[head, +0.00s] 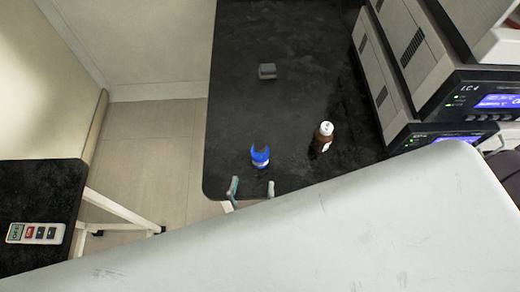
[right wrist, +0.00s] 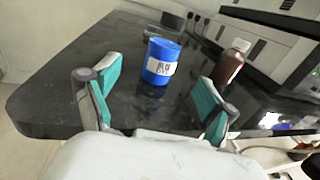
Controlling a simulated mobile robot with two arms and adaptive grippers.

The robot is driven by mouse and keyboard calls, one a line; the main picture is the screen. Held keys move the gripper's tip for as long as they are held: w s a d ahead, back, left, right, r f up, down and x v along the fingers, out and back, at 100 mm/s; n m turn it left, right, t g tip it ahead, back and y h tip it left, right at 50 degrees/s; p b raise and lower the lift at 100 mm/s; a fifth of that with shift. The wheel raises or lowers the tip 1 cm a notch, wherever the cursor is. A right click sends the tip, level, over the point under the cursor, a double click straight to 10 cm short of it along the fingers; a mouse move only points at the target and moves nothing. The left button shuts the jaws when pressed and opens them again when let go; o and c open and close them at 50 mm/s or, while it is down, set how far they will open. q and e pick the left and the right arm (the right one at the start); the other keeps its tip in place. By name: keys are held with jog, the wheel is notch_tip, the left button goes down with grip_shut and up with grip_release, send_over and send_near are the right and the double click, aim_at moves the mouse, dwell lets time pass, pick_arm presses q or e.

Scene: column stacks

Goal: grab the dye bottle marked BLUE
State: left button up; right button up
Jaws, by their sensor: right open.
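A blue bottle (head: 260,156) stands upright near the front edge of the black bench. It also shows in the right wrist view (right wrist: 160,62), with a white label whose dark lettering is too blurred to read for sure. My right gripper (head: 252,190) is open at the bench's front edge, just short of the blue bottle. In the right wrist view its two teal-padded fingers (right wrist: 155,100) stand apart, with the blue bottle beyond and between them, not touching. Below them, my pale arm covers much of the head view. My left gripper is not in view.
A brown bottle with a white cap (head: 323,137) stands to the right of the blue one. Stacked instruments (head: 420,75) line the right side. A remote-like device (head: 36,233) lies on a separate table (head: 45,185) at left.

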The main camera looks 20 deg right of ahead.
aim_at(258, 162)
jog(key=x, duration=0.4)
jog(key=shift+w+d, duration=0.1)
jog(key=shift+d, duration=0.05)
jog(key=x, duration=0.5)
jog(key=shift+d, duration=0.2)
jog(key=shift+r, duration=0.1)
jog(key=c, duration=1.3)
jog(key=shift+c, duration=0.5)
jog(key=shift+r, duration=0.15)
